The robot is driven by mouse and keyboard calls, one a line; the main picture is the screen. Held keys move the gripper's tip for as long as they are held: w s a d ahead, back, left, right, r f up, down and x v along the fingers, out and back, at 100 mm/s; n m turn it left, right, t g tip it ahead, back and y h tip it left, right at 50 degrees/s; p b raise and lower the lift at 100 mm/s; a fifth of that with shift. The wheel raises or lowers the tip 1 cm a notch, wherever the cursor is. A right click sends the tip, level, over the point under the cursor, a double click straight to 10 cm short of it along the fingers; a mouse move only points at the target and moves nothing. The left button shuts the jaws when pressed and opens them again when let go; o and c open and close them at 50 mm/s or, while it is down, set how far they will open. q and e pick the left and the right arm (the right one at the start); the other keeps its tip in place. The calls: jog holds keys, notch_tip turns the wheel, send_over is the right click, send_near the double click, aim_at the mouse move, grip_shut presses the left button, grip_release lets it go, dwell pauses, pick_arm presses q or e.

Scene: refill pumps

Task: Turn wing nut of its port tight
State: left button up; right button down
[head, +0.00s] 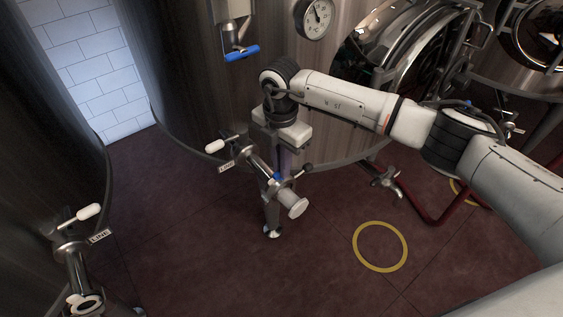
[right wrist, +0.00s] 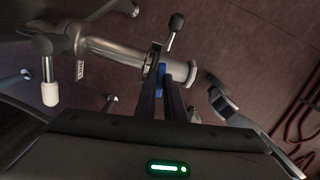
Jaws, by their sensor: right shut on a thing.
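The port is a steel pipe (head: 262,168) with a white-handled valve and a LINE tag, low on the middle tank. It ends in a pale round cap (head: 296,207). A clamp with a small blue wing nut (head: 277,177) sits around the joint before the cap. My right gripper (head: 283,172) reaches down to it from above. In the right wrist view, my two dark fingers are closed on the blue wing nut (right wrist: 161,75), hiding part of it. A black-knobbed lever (right wrist: 176,22) sticks out beside the fingers. My left gripper is out of view.
A second valve with a LINE tag (head: 77,235) stands at the lower left. A blue-handled tap (head: 241,53) and a gauge (head: 315,18) are on the tank above. A red hose (head: 432,214) lies at the right.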

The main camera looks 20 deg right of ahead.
jog(key=shift+w+r+m, duration=0.1)
jog(key=shift+m, duration=0.5)
jog(key=c, duration=1.8)
grip_release()
jog(key=shift+c, duration=0.2)
notch_tip(320, 180, up, 10)
jog(key=b, duration=0.1)
jog(key=shift+r, duration=0.15)
